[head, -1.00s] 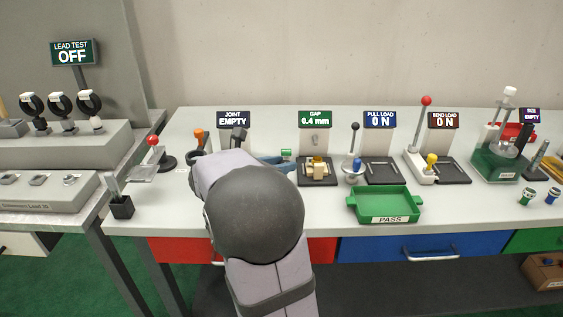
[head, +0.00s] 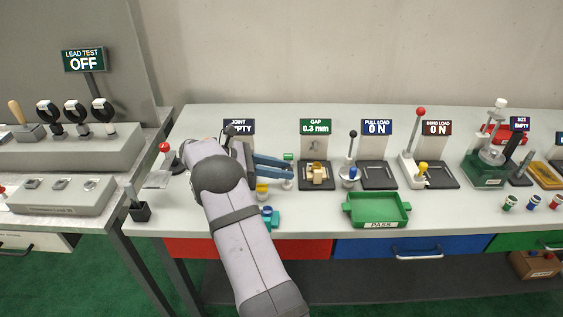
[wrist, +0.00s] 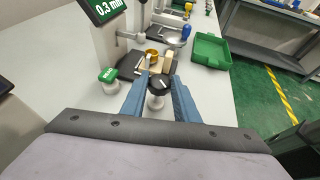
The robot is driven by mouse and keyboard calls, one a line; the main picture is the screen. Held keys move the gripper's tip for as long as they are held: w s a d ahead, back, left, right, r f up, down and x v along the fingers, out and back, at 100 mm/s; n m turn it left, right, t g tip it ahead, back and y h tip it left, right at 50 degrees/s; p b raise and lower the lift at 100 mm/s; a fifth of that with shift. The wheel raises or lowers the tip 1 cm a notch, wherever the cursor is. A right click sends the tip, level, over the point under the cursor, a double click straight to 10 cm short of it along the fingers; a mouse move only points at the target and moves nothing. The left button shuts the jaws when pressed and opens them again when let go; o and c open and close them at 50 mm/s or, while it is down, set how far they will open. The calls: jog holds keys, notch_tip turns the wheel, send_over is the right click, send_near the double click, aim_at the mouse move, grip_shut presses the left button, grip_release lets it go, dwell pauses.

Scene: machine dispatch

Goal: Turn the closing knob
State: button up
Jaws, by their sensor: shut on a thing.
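The black closing knob (wrist: 158,84) with a white mark stands on a pale round post in the wrist view. The blue fingers of my gripper (wrist: 159,90) are on either side of it and shut on it. In the head view my gripper (head: 287,173) reaches right to the gap station, and the knob is mostly hidden by the fingers. The gap station (head: 318,185) is a dark plate carrying a brass piece and a tan block. Its sign (head: 315,127) reads GAP 0.3 mm; it also shows in the wrist view (wrist: 106,10).
A green button (wrist: 108,76) stands just left of the fingers in the wrist view. A green PASS tray (head: 378,224) lies to the right front. The pull-load lever (head: 352,150) and bend-load lever (head: 416,140) stand farther right. Yellow and teal items lie by my arm.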

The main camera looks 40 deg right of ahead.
jog(key=shift+w+m+g+y+p, duration=0.1)
jog(key=shift+m+g+y+p, duration=0.4)
jog(key=shift+m+g+p, duration=0.25)
jog(key=o, duration=1.1)
jog(key=shift+c, duration=0.2)
jog(key=shift+r, duration=0.1)
notch_tip(320, 180, up, 10)
jog(key=b, duration=0.1)
